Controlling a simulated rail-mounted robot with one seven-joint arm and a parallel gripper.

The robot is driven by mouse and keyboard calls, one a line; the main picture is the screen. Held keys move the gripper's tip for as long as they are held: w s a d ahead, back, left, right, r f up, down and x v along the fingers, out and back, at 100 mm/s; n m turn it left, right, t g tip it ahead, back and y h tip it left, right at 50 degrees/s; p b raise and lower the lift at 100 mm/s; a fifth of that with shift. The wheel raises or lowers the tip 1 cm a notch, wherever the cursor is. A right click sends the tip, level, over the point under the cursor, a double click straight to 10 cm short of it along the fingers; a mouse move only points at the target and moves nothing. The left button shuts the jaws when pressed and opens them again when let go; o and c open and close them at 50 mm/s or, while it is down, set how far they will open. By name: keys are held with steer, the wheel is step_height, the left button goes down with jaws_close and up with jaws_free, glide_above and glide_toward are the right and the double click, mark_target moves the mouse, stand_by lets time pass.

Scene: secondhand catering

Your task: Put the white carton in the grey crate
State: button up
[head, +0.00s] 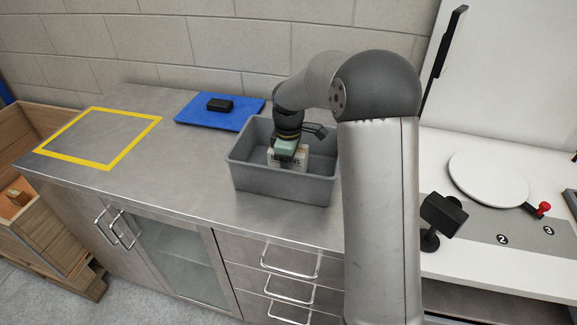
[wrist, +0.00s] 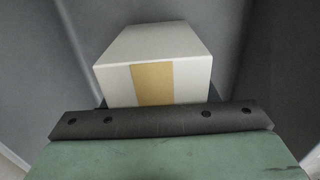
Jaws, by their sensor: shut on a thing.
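The white carton (head: 287,160) is inside the grey crate (head: 283,184) on the metal counter, in the head view. In the wrist view the white carton (wrist: 155,62) shows with a tan tape strip on its near face, and grey crate walls (wrist: 262,60) surround it. My gripper (head: 287,149) reaches down into the crate and is shut on the carton. The dark bar of the gripper (wrist: 155,120) covers the carton's lower part in the wrist view. I cannot tell whether the carton touches the crate floor.
A blue board (head: 219,116) with a black block (head: 219,104) on it lies behind and left of the crate. A yellow outlined square (head: 124,154) marks the counter's left. A wooden crate (head: 50,233) stands at far left. A white table (head: 450,145) with a round disc is at right.

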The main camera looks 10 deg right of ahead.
steer(key=o, duration=1.3)
steer(key=shift+f, duration=0.1)
step_height(320, 180, up, 12)
steer(key=shift+r, duration=0.2)
steer(key=s+f+m, duration=0.2)
steer(key=s+m, duration=0.2)
steer(key=s, duration=0.6)
steer(key=s+f+m, duration=0.2)
steer(key=s+m, duration=0.2)
steer(key=s, duration=0.7)
steer(key=s+a+f+m, duration=0.1)
steer(key=s+m, duration=0.3)
steer(key=s, duration=0.7)
steer(key=shift+f, duration=0.9)
steer(key=shift+a, duration=0.1)
